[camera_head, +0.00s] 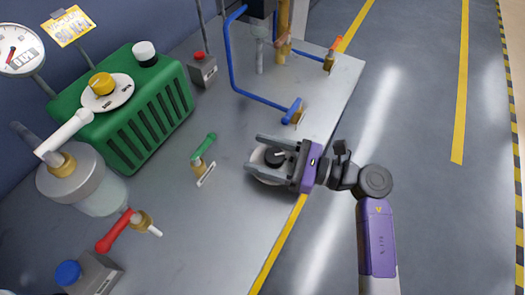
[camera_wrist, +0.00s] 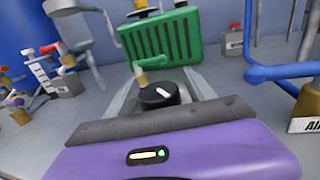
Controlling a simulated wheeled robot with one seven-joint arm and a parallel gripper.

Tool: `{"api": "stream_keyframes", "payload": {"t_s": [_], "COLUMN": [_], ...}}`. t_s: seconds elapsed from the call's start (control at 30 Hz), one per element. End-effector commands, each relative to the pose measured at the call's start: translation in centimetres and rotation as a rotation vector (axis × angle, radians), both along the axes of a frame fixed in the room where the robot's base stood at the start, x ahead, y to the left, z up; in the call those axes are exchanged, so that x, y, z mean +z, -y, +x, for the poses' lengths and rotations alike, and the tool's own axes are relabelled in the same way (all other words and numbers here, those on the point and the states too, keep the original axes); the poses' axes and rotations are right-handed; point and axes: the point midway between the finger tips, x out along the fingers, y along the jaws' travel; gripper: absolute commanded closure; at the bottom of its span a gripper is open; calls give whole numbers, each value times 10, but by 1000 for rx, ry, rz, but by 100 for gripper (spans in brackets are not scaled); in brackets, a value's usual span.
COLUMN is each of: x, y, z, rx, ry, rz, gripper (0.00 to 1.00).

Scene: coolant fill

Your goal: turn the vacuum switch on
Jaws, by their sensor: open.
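A black knob (camera_head: 274,156) with a white pointer line sits on a round pale base (camera_head: 262,173) near the bench's front edge. My gripper (camera_head: 256,153) is open, with one finger on each side of this knob. The wrist view shows the knob (camera_wrist: 158,95) between the fingers, its pointer slanted. I cannot tell whether the fingers touch it, and no label on it is readable. A yellow knob (camera_head: 101,84) on a white marked dial tops the green ribbed box (camera_head: 150,115), under a yellow vacuum sign (camera_head: 68,26). I cannot tell which knob is the vacuum switch.
A green-handled valve (camera_head: 203,147) stands left of my gripper. A red-handled valve (camera_head: 118,230) and a glass jar (camera_head: 85,180) are further left. Blue pipes (camera_head: 240,75) and a grey box with a red button (camera_head: 203,67) stand behind. The bench's front middle is bare.

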Motion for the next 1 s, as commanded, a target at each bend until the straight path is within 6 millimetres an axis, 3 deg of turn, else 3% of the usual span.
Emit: {"api": "stream_keyframes", "payload": {"t_s": [0.03,0.33,0.67,1.0], "x": [0,0,0,1], "y": [0,0,0,3], "z": [0,0,0,4], "rx": [0,0,-53,-296], "ry": [0,0,-2,-4], "rz": [0,0,0,1], "gripper": [43,100,99,99]}}
